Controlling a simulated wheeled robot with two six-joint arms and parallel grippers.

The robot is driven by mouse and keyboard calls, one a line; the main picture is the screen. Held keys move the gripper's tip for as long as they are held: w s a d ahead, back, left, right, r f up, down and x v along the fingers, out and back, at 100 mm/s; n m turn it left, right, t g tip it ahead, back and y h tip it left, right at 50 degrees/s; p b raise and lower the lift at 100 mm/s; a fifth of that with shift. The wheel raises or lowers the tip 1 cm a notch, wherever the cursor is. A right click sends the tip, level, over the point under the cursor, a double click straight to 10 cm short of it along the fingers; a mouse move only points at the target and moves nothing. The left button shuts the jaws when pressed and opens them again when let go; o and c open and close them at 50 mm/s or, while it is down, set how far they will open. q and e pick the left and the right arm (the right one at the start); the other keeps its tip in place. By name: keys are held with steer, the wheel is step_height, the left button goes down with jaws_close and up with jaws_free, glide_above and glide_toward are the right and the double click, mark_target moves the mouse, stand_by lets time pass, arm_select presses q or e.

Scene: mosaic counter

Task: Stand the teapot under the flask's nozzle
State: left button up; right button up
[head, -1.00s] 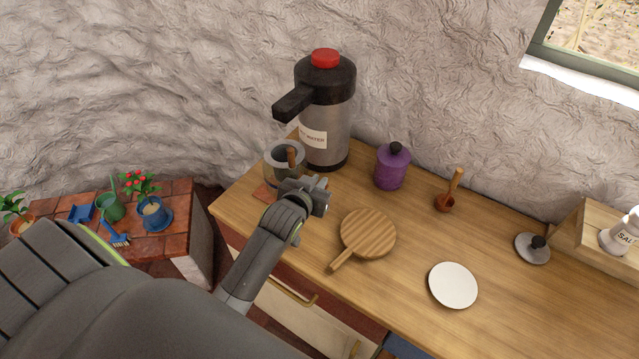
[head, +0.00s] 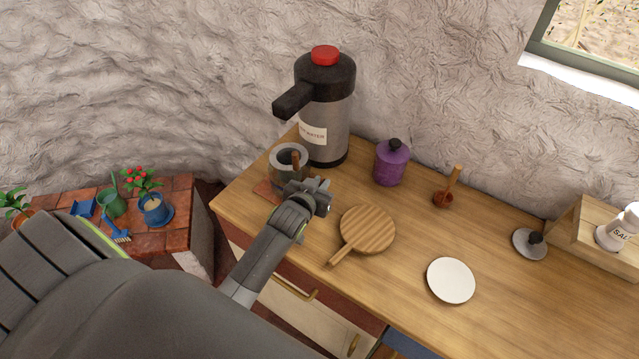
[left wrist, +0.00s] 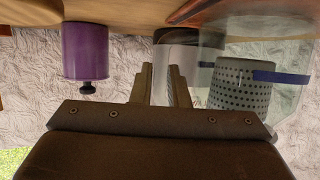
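The flask (head: 327,125) is steel with a black top, a red button and a black nozzle (head: 293,101) pointing left and forward. The teapot (head: 276,176) stands at the counter's left end, in front of the flask and near the nozzle, partly hidden by my left gripper. In the left wrist view, upside down, it is clear glass with a perforated grey insert (left wrist: 240,92) and a blue band. My left gripper (head: 322,194) is just right of the teapot. Its fingers (left wrist: 163,84) are apart, with nothing visible between them. My right gripper does not show.
A reddish mat (head: 265,190) lies by the teapot. A purple jar (head: 390,168), a round wooden board (head: 368,230), a white plate (head: 451,281) and a wooden scoop (head: 443,197) are on the counter (head: 410,215). Bare counter lies between them.

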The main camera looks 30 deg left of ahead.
arm_select(q)
steer(key=o, duration=0.3)
steer(key=shift+s+r, duration=0.1)
steer(key=shift+r, duration=0.05)
steer(key=b+v, duration=0.1)
steer(key=v, duration=1)
steer(key=shift+s+r, duration=0.2)
steer(key=shift+s, duration=0.15)
